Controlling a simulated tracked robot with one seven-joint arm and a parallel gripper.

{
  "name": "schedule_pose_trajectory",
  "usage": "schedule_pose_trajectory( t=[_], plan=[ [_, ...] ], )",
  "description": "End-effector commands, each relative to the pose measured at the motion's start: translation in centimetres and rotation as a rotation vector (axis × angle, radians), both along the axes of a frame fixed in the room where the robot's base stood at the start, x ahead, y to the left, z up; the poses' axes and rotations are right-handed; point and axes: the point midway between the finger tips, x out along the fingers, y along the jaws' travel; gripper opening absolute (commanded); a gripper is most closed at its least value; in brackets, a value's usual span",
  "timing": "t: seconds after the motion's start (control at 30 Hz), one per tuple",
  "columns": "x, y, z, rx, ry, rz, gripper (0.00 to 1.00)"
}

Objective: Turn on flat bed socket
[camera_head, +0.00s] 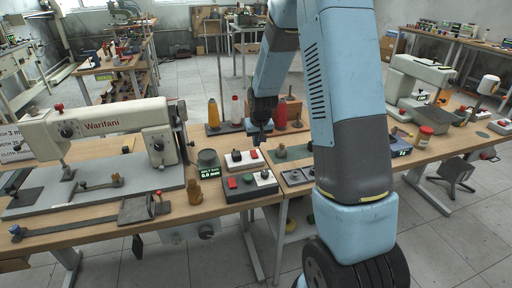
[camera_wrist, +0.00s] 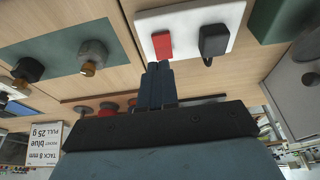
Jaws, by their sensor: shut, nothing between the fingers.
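A white socket plate (camera_head: 244,165) with a red rocker switch (camera_head: 253,154) and a black plug (camera_head: 236,155) lies on the wooden bench, right of the Warifani sewing machine (camera_head: 95,130). In the wrist view the plate (camera_wrist: 182,16) is at the top, with the red switch (camera_wrist: 162,45) left of the black plug (camera_wrist: 213,42). My gripper (camera_head: 262,138) is shut and empty above the bench near the plate. Its fingertips (camera_wrist: 158,66) appear just below the red switch in the wrist view; I cannot tell whether they touch. No marking on the plate is readable.
Orange (camera_head: 213,113) and red (camera_head: 281,113) thread cones stand behind. A green block (camera_wrist: 283,20) lies beside the plate.

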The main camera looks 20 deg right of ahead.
Motion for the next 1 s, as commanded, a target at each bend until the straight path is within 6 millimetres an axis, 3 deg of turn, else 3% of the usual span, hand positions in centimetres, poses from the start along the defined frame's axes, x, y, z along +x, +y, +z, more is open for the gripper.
schedule_pose_trajectory(
  t=[0.5,0.7,1.0],
  plan=[
    [-2.6,0.0,7.3,0.0,-0.002,0.0,0.0],
    [-3.0,0.0,8.3,0.0,-0.001,0.0,0.0],
    [-3.1,0.0,8.5,0.0,0.0,0.0,0.0]
  ],
)
